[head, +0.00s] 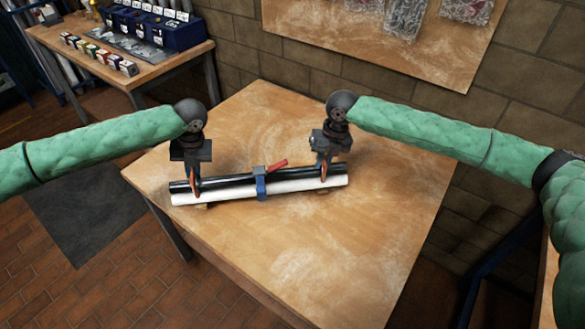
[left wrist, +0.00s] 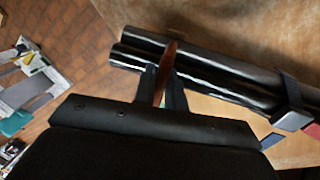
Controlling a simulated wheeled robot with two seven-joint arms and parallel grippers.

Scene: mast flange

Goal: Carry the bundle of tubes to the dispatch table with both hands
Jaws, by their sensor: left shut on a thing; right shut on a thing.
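The bundle of tubes (head: 222,192) has black tubes behind and a white tube in front, held together by a blue clamp with a red lever (head: 260,183). It lies at or just over the wooden table (head: 330,240); I cannot tell whether it touches. My left gripper (head: 194,184) is shut on the bundle's left part, and my right gripper (head: 323,172) is shut on its right part. In the left wrist view the black tubes (left wrist: 215,72) pass at the left gripper's fingers (left wrist: 165,80), with the strap and clamp at the right.
A side table (head: 60,40) at the upper left holds small coloured boxes (head: 98,54) and a blue bin (head: 155,25). A board with bags (head: 400,30) hangs on the brick wall. The table's front and right parts are bare. A dark mat (head: 90,215) lies on the floor.

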